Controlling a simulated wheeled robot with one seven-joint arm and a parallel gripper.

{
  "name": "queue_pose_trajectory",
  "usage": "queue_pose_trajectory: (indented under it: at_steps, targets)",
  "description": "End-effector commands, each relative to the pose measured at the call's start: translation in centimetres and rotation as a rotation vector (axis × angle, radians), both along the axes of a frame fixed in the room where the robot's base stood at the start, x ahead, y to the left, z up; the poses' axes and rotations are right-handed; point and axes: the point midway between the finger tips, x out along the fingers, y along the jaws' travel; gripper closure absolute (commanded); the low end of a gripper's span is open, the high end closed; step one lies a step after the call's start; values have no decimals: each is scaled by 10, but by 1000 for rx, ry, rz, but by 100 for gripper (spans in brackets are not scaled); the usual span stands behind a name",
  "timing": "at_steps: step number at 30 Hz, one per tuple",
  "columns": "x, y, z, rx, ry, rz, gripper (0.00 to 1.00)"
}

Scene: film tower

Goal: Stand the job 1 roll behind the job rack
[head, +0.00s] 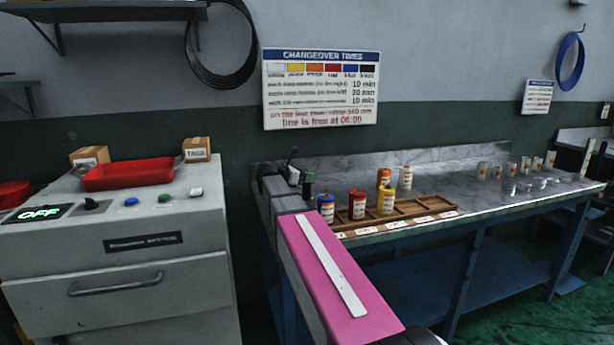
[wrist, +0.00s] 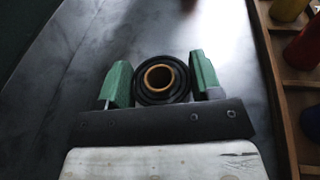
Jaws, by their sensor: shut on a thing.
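My gripper (head: 301,183) is at the left end of the bench, left of the job rack. In the wrist view its green fingers (wrist: 160,82) are shut on a black roll (wrist: 141,92) with a brown core, seen end-on, so it is upright. I cannot tell if it touches the bench. The wooden job rack (head: 408,209) bears a blue roll (head: 326,209), a red roll (head: 357,205) and a yellow roll (head: 388,201) along it. An orange roll (head: 384,176) and a white roll (head: 405,178) stand behind it. No job number is readable on any roll.
The metal bench top (head: 450,177) has free room behind and right of the rack. Several small clear cups (head: 510,168) stand at its far right. A grey cabinet (head: 115,265) with a red tray (head: 128,174) is at left. A changeover sign (head: 321,88) hangs behind.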

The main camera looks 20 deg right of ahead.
Motion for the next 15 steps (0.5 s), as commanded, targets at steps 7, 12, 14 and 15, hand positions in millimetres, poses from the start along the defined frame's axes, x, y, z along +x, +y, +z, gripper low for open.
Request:
queue_pose_trajectory:
  at_steps: [7, 12, 14, 15]
  targets:
    - [0, 0, -2, -1, 0, 0, 70]
    - [0, 0, -5, -1, 0, 0, 70]
    - [0, 0, -6, -1, 0, 0, 70]
    - [0, 0, -7, -1, 0, 0, 70]
